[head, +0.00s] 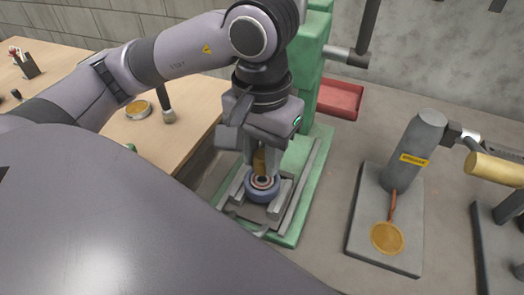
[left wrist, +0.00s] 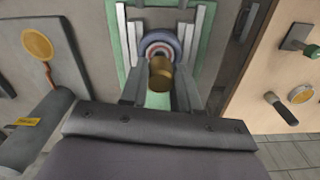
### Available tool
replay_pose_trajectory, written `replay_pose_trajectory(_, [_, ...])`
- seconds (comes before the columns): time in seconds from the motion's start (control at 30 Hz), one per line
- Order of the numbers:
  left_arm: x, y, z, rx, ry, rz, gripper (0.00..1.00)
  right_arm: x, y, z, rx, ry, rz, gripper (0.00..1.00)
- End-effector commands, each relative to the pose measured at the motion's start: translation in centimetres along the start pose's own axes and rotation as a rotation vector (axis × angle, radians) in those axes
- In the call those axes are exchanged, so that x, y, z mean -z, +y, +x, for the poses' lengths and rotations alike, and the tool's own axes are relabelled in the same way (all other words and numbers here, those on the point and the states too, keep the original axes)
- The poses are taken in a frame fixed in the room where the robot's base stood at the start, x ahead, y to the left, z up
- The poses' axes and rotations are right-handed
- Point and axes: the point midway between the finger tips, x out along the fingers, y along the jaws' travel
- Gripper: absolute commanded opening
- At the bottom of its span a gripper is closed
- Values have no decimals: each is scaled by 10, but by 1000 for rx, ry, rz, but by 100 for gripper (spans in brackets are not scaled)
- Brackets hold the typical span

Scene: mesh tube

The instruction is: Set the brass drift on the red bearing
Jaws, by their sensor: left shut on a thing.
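My left gripper (head: 259,160) points down over the green press base and is shut on the brass drift (head: 259,164). The drift is a short brass cylinder; in the left wrist view (left wrist: 160,73) its round end shows between the fingers (left wrist: 160,88). The red bearing (head: 263,182) shows red and pale rings inside a blue-grey round holder (head: 262,194) on the press. The bearing also shows in the left wrist view (left wrist: 157,47), partly covered by the drift. The drift appears over or very near the bearing; I cannot tell whether they touch. My right gripper is not in view.
The green press column (head: 310,70) stands behind my gripper, beside a red tray (head: 340,98). Grey bars flank the holder. To the right, a grey cylinder (head: 412,150) and a round brass disc (head: 387,238) are on a grey plate. A wooden table (head: 185,130) lies left.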

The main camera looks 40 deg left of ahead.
Motion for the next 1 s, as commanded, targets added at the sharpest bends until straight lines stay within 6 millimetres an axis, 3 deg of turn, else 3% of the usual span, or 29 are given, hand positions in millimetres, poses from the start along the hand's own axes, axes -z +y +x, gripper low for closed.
replay_pose_trajectory(1.0, [-1,0,0,-1,1,0,0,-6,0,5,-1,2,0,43])
